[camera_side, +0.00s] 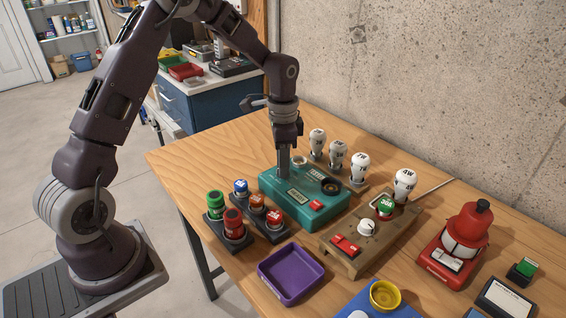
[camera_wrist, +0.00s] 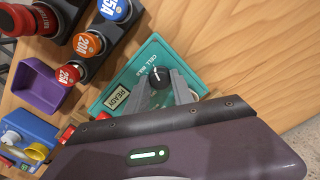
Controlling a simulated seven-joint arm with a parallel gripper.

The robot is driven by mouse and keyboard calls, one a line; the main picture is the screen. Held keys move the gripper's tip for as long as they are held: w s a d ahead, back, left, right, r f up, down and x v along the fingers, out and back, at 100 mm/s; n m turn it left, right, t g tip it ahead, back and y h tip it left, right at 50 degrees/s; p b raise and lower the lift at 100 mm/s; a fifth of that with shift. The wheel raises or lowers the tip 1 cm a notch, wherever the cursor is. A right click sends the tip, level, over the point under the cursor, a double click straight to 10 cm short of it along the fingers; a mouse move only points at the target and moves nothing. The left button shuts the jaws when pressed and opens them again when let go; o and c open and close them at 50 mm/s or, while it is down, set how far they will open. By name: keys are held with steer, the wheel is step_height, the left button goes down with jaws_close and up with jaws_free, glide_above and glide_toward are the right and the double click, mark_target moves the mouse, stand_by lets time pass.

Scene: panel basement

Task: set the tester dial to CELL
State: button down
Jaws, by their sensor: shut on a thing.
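The tester is a teal box (camera_side: 270,201) on the wooden table; it also shows in the wrist view (camera_wrist: 107,100). My gripper (camera_side: 284,172) points straight down over its far left part. In the wrist view my gripper (camera_wrist: 160,82) has its two grey fingers shut on the black tester dial (camera_wrist: 158,73). The dial has a white pointer line. The words CELL and BULB are printed beside the dial, but I cannot tell exactly which the line points at. A small display (camera_wrist: 118,97) on the tester reads READY. The fingers hide the dial in the side view.
Racks with coloured cells (camera_side: 234,224) stand left of the tester. White bulbs (camera_side: 338,155) stand behind it. A wooden box with a white knob (camera_side: 367,228) is close on the right. A purple tray (camera_side: 291,273) lies in front. A red device (camera_side: 463,238) stands farther right.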

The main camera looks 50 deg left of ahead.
steer(key=shift+r, duration=0.1)
steer(key=c, duration=1.4)
jaws_free()
steer(key=shift+o, duration=0.2)
step_height(320, 180, up, 7)
steer(key=shift+r, duration=0.15)
steer(key=s+d+r+n+t+y, duration=0.1)
steer(key=s+d+r+n+t, duration=0.35)
steer(key=s+r, duration=0.8)
steer(key=s+d+n, duration=0.1)
steer(key=s+d, duration=0.1)
steer(key=s, duration=0.5)
steer(key=s+d+n+t+h, duration=0.1)
steer(key=s+d, duration=0.1)
steer(key=s, duration=0.5)
steer(key=shift+s+d+f, duration=0.25)
steer(key=shift+s+f, duration=0.15)
